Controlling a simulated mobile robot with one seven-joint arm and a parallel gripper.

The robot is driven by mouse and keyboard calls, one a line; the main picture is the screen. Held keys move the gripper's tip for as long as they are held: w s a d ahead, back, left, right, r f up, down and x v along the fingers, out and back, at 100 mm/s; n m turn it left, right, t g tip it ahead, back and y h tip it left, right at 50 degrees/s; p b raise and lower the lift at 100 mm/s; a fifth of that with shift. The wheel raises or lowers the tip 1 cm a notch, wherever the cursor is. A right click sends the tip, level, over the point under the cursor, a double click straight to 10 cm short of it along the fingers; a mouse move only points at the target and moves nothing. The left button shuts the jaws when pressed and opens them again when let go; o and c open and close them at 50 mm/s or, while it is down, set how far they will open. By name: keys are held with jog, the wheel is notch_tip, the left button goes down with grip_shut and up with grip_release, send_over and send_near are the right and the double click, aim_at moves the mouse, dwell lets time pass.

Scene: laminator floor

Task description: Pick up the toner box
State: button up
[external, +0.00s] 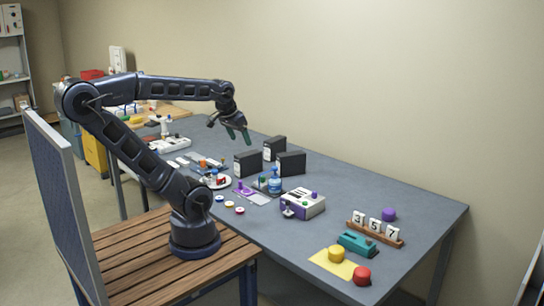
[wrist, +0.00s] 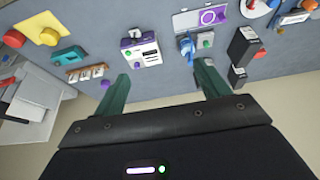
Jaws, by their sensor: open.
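Several black upright boxes stand in a cluster at the middle of the grey table. In the external view one is at the left front (external: 247,164), one at the back (external: 274,148) and one at the right (external: 291,164). Some bear white labels; I cannot tell which is the toner box. In the wrist view one black box (wrist: 243,44) is at the right, with another dark one (wrist: 237,77) below it. My gripper (external: 239,136) is in the air above and behind-left of the boxes, apart from them. Its green fingers are spread and empty in the wrist view (wrist: 162,70).
A blue bottle (external: 275,181) stands close in front of the boxes. A white and purple device (external: 303,204), a number rack (external: 375,232) and a teal stapler-like thing (external: 357,244) are to the right. The table behind the boxes is partly clear up to the wall.

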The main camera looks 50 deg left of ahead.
jog(key=shift+o, duration=0.5)
jog(key=w+a, duration=0.4)
jog(key=w, duration=0.8)
send_near(248, 153)
jog(key=shift+f+m, duration=0.4)
jog(key=shift+f, duration=0.5)
jog(key=shift+x, duration=5.45)
jog(key=shift+w+r, duration=0.1)
jog(key=shift+w, duration=0.05)
jog(key=shift+d+f, duration=0.1)
jog(key=shift+f, duration=0.15)
